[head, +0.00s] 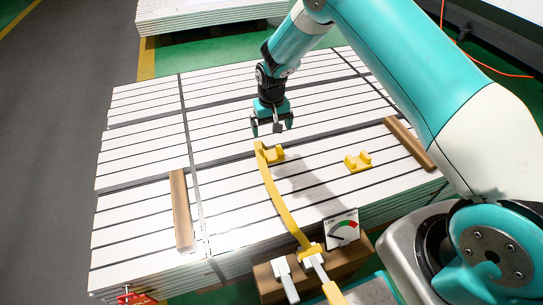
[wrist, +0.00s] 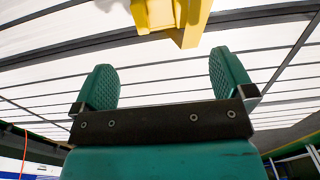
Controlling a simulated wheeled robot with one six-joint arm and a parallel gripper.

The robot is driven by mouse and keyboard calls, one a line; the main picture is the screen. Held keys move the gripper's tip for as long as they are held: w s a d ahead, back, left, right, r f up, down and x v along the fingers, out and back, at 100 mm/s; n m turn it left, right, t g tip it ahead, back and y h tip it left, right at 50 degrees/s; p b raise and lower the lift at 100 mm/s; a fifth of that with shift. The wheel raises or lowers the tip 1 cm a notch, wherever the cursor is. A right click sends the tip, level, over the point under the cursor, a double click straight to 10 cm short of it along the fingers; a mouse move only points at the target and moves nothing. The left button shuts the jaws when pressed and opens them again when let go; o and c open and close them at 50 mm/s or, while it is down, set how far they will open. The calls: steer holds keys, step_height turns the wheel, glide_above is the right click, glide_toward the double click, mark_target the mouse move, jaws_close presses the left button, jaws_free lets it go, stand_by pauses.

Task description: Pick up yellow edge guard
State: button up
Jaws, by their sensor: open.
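One yellow edge guard (head: 358,162), a small stepped block, lies alone on the white panels right of centre in the head view. A second yellow block (head: 274,155) sits against the far end of a long yellow strap (head: 277,195). My gripper (head: 271,126) points down just beyond that second block, open and empty, apart from it. In the wrist view, my gripper's green fingers (wrist: 163,75) are spread with nothing between them. A yellow block (wrist: 158,14) and a yellow strip (wrist: 193,25) show at the top edge, partly cut off.
Two brown wooden bars lie on the stack (head: 110,215), one at left (head: 181,210) and one at right (head: 409,143). At the front stand a gauge (head: 342,229) and a lever (head: 285,278) on a brown block. Another panel stack (head: 200,15) is at the back.

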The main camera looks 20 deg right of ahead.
steer(key=b, duration=0.1)
glide_above(272, 156)
steer(key=f, duration=0.5)
steer(key=shift+w+f, duration=0.3)
steer(key=shift+f, duration=0.05)
steer(key=shift+s+f+b, duration=0.15)
steer(key=shift+f+b, duration=0.3)
steer(key=shift+f, duration=0.9)
steer(key=shift+s+f+b, duration=0.1)
steer(key=shift+f+b, duration=0.35)
steer(key=shift+f, duration=0.9)
steer(key=shift+r, duration=0.1)
steer(key=c, duration=0.7)
